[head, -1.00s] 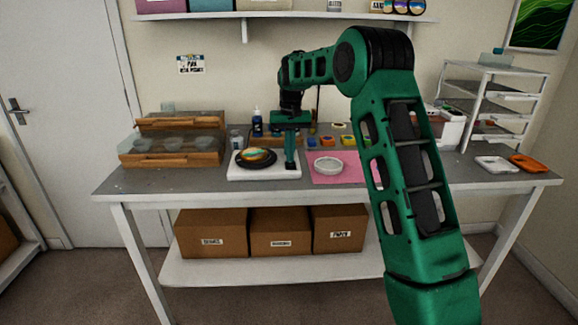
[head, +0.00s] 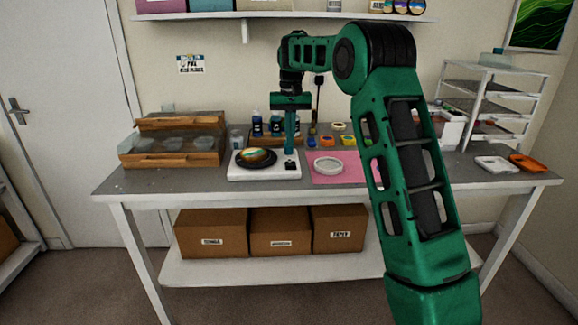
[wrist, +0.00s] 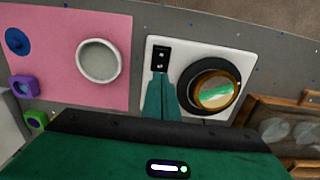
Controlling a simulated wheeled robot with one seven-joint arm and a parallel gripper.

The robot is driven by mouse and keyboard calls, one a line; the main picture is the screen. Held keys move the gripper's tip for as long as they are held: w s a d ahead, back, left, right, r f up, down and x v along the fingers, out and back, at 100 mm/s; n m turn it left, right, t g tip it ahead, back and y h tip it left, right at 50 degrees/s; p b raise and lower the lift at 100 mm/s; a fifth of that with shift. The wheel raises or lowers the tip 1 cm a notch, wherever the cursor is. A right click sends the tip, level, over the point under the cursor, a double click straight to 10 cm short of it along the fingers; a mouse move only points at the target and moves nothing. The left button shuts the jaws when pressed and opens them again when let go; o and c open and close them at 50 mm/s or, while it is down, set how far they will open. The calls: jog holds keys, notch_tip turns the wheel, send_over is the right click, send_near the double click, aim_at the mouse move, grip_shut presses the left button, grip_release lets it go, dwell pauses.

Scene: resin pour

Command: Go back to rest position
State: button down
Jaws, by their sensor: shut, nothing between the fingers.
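My green gripper (head: 289,150) is shut and empty, pointing down above the right part of a white board (head: 237,172) on the table. Its closed fingers also show in the wrist view (wrist: 160,100), near a small black block (wrist: 160,58) with light dots on the board. Beside the fingers, a round black dish (head: 256,163) with a swirled, coloured round piece (wrist: 216,94) stands on the board. I cannot tell the exact gap between the fingertips and the board.
A pink mat (head: 320,176) with a white ring-shaped dish (head: 328,165) lies right of the board. Small coloured pots (head: 326,141) and dark bottles (head: 257,126) stand behind.

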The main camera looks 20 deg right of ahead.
jog(key=shift+r, duration=0.5)
jog(key=s+d+r+m, duration=0.1)
jog(key=s+d, duration=0.3)
jog(key=s, duration=0.9)
jog(key=s+d+r+m, duration=0.1)
jog(key=s+d+r, duration=0.15)
jog(key=s, duration=1.15)
jog(key=s+a+f, duration=0.1)
jog(key=s+f, duration=0.4)
jog(key=s, duration=0.7)
jog(key=s+f, duration=0.5)
jog(key=s, duration=0.8)
jog(key=shift+a+f+m, duration=0.3)
jog(key=shift+a, duration=0.05)
